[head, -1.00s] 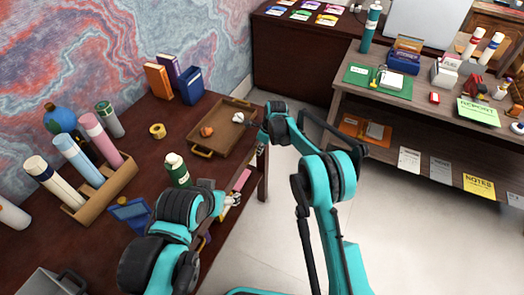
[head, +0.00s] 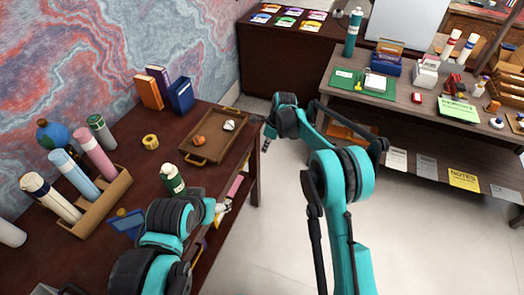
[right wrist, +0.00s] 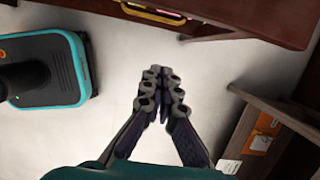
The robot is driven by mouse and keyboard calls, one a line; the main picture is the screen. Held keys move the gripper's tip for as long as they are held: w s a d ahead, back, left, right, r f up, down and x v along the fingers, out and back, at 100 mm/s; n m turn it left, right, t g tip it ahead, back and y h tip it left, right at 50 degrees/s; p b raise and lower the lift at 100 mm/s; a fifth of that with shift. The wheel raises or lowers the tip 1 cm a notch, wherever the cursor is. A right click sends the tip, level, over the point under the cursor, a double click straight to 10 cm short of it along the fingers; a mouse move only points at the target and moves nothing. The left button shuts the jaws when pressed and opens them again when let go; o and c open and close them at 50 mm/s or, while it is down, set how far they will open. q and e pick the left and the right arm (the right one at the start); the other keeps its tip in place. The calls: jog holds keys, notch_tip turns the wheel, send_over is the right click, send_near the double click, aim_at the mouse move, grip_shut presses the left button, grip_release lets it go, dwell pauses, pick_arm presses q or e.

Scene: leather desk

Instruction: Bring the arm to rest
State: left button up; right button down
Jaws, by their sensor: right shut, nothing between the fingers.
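My right arm reaches forward in the head view, and its gripper (head: 266,142) hangs just beyond the right edge of the leather desk, near the tray. In the right wrist view the same gripper (right wrist: 161,72) points away over the pale floor, its fingers together with nothing between them. My left arm (head: 178,218) is folded low over the near part of the desk.
A wooden tray (head: 207,161) on the desk holds an orange piece (head: 199,140) and a white piece (head: 229,125). A green bottle (head: 172,179) stands nearby. A rack (head: 112,192) of tubes is at left. A shelf unit (head: 420,108) stands at right, with open floor between.

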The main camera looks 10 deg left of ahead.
jog(key=s+d+r+n+t+h, duration=0.1)
jog(key=s+d+r+n+t, duration=0.1)
jog(key=s+d+r+n, duration=0.45)
jog(key=s+d+r+n+t, duration=0.1)
jog(key=s+d+r+n, duration=0.2)
jog(key=s+d+r, duration=0.65)
jog(key=s+d+n+t+h, duration=0.1)
jog(key=s+d+n, duration=0.3)
jog(key=s, duration=0.5)
jog(key=s+d+n+t, duration=0.2)
jog(key=s+d+n, duration=0.2)
jog(key=s+n, duration=0.3)
jog(key=s, duration=0.3)
jog(key=shift+h, duration=0.4)
jog(key=shift+n, duration=0.25)
